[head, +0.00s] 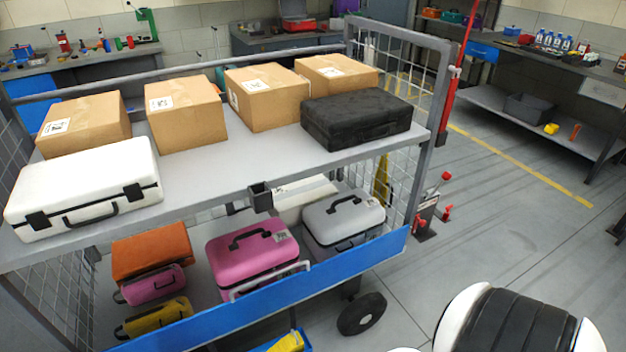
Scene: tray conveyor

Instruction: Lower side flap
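A blue side flap (345,262) runs along the near lower side of a grey metal cart. It appears to stand up along the lower shelf's edge and hides the bottoms of the cases behind it. A light-coloured handle (268,281) shows at its upper edge near the middle.
The upper shelf holds several cardboard boxes (187,115), a white case (85,185) and a black case (357,118). Behind the flap are pink (252,255), grey (343,220), orange and yellow cases. A wheel (361,314) shows below.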

